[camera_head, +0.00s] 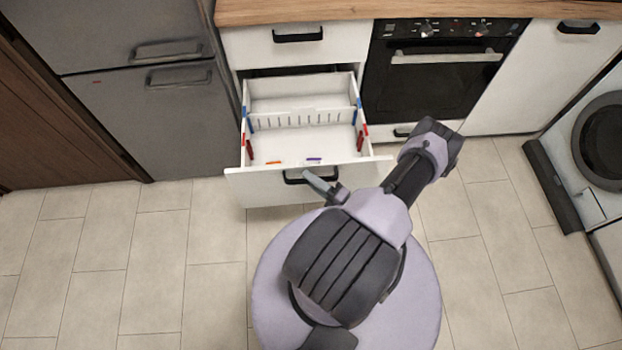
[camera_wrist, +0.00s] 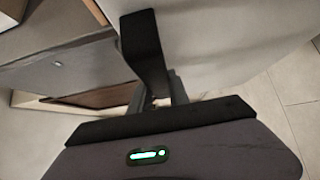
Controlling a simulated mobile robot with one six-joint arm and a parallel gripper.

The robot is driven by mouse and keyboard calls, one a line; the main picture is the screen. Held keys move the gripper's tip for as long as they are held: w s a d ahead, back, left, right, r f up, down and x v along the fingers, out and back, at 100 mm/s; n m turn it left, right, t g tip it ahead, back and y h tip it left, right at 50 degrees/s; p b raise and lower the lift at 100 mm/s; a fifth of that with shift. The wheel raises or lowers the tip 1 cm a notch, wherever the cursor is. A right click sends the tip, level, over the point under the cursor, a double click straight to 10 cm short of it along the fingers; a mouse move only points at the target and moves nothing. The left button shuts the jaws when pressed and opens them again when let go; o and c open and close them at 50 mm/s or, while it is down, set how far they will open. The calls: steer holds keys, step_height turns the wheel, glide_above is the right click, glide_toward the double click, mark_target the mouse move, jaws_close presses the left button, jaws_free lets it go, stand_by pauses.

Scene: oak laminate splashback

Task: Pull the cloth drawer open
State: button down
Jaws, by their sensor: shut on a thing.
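The white drawer (camera_head: 301,133) stands pulled well out of the cabinet below the counter, and its inside shows from above. A slotted divider crosses it, with blue and red clips along the side walls. Its black handle (camera_head: 293,179) is on the front panel, partly hidden by my gripper. My gripper (camera_head: 325,186) is at the handle and shut on it. In the wrist view the dark handle (camera_wrist: 145,50) rises from the white front, and my gripper (camera_wrist: 158,92) is around its lower part.
A shut drawer with a black handle (camera_head: 297,35) is above. A grey fridge (camera_head: 150,95) stands left, an oven (camera_head: 440,70) right, and a washing machine (camera_head: 600,140) far right. Tiled floor (camera_head: 150,260) is clear to the left. My base is close in front of the drawer.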

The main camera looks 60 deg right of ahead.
steer(key=c, duration=1.2)
jaws_free()
steer(key=shift+c, duration=0.2)
steer(key=shift+s, duration=0.15)
steer(key=s+a+p, duration=0.1)
steer(key=s+p, duration=0.1)
steer(key=s, duration=1.5)
steer(key=shift+a, duration=0.15)
